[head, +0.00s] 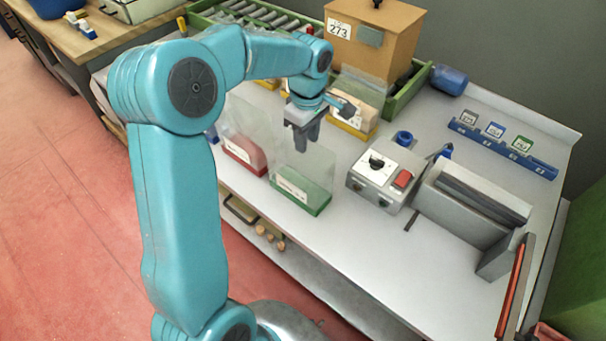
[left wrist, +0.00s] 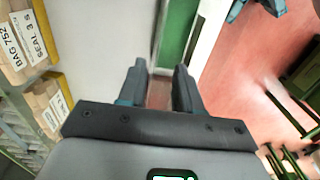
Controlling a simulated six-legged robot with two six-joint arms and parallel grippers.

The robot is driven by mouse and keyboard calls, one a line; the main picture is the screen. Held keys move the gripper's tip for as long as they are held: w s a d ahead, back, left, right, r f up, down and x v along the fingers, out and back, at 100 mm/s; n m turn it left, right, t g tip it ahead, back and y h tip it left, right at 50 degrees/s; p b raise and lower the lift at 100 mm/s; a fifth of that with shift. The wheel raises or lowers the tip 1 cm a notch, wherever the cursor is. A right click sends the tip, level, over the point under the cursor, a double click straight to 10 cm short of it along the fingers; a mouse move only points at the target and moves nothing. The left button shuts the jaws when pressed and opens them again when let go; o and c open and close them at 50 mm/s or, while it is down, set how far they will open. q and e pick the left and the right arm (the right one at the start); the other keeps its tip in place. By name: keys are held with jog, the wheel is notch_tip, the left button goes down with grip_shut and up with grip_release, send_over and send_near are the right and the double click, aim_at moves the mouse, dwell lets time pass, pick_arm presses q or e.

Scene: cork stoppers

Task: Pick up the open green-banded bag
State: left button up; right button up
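The green-banded bag (head: 316,199) stands upright near the front edge of the table. It has clear walls, a green base band and a white label on its front. My left gripper (head: 303,141) points down at the bag's upper edge; I cannot tell whether a fingertip is inside the mouth. In the left wrist view, the fingers (left wrist: 160,76) are apart with nothing gripped between them. The green band (left wrist: 178,34) shows beyond the fingertips. My right gripper is not in view.
A red-banded clear bag (head: 245,154) stands left of the green one. Yellow-banded bags (head: 352,130) stand behind. A control box (head: 384,178) with a dial and red button, and a grey machine (head: 470,205), stand to the right. A blue rail (head: 502,146) lies farther right.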

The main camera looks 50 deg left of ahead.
aim_at(309, 152)
pick_arm(q)
jog(key=f, duration=0.3)
jog(key=f+p, duration=0.1)
jog(key=f, duration=0.1)
jog(key=shift+w, duration=0.4)
jog(key=shift+s+d+f, duration=0.1)
jog(key=shift+s+f, duration=0.1)
jog(key=shift+f, duration=0.1)
jog(key=shift+w+f, duration=0.15)
jog(key=shift+w, duration=0.05)
jog(key=c, duration=0.6)
jog(key=shift+s, duration=0.15)
grip_shut()
